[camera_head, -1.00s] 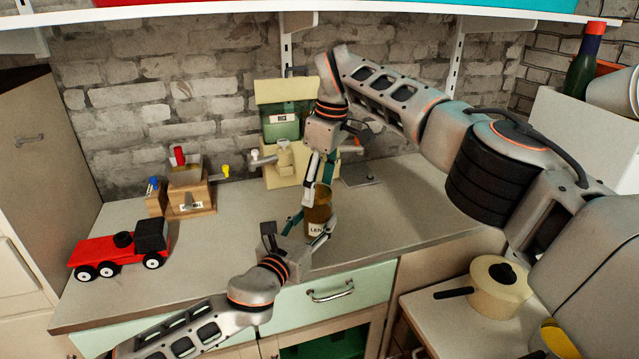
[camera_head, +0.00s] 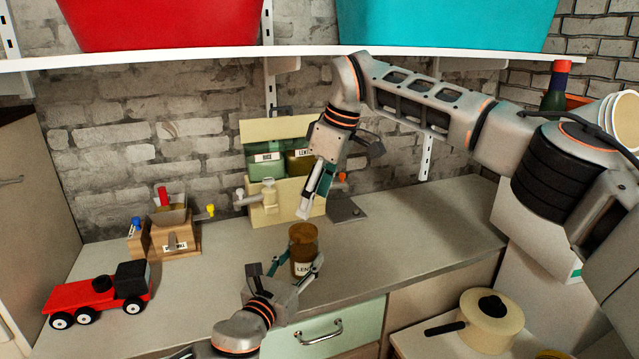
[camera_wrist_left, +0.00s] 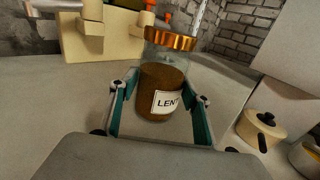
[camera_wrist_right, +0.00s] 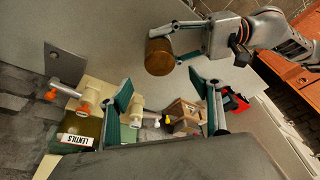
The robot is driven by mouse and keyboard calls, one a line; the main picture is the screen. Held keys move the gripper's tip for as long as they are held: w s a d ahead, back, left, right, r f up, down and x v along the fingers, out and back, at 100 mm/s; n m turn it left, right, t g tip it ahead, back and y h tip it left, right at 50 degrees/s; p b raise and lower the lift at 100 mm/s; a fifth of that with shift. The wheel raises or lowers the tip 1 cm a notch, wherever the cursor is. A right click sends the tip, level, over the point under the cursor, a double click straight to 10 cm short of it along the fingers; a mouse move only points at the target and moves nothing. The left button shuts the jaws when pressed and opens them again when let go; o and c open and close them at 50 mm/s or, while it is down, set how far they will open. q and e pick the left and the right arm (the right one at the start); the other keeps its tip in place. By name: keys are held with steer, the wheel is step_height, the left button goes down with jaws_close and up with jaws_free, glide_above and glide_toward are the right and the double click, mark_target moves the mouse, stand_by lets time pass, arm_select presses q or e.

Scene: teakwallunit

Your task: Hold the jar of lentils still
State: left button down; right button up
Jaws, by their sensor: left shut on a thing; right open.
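The jar of lentils (camera_head: 303,250) stands upright at the counter's front, with a copper-brown lid and a white label reading "LENT". My left gripper (camera_head: 298,262) is shut on its sides, low on the body. The left wrist view shows the jar (camera_wrist_left: 162,88) between the two teal-lined fingers. My right gripper (camera_head: 316,196) is open and empty, above and behind the jar, apart from it. In the right wrist view the jar's round brown top (camera_wrist_right: 158,56) lies beyond the spread fingers, with my left gripper (camera_wrist_right: 186,48) on it.
A cream dispenser (camera_head: 290,200) with jars labelled rice and lentils stands behind, beside a dark plate (camera_head: 345,209). A wooden mill (camera_head: 172,236) and a red toy truck (camera_head: 98,294) stand left. A cream pot (camera_head: 490,318) is lower right. The counter right of the jar is clear.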

mark_target(304, 230)
arm_select(q)
steer(key=shift+f, duration=0.1)
arm_select(e)
steer(key=x, duration=0.7)
steer(key=shift+w+a+f, duration=0.1)
steer(key=shift+w+f, duration=0.05)
steer(key=shift+f, duration=0.2)
steer(key=c, duration=1.4)
steer(key=shift+o, duration=0.2)
steer(key=shift+w+n+g, duration=0.1)
steer(key=shift+n+g, duration=0.3)
steer(key=shift+n, duration=1.3)
steer(key=o, duration=1.2)
steer(key=shift+o, duration=0.2)
